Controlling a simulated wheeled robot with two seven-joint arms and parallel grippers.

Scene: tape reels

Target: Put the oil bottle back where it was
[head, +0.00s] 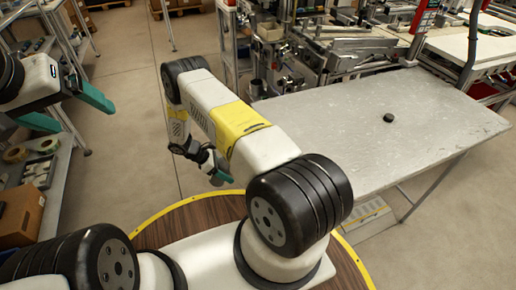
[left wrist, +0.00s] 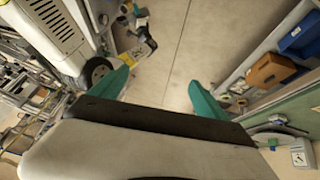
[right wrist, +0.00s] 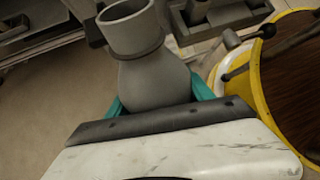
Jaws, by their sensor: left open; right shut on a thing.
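The oil bottle, a grey bottle with a wide round neck (right wrist: 150,78), fills the upper middle of the right wrist view. My right gripper (right wrist: 158,98) is shut on its body, with a teal finger on each side. In the head view my right gripper (head: 217,165) hangs in front of the metal table over the floor, and the bottle is hard to make out there behind the arm. My left gripper (head: 70,110) is open and empty at the left, near a shelf. Its two teal fingers stand wide apart in the left wrist view (left wrist: 160,85).
A metal table (head: 330,130) stands at the right with a small black round thing (head: 388,118) on it. A small dark cylinder (head: 257,89) is at its left end. A shelf with tape reels (head: 47,145) and a cardboard box (head: 20,212) stands at the left. The floor between is clear.

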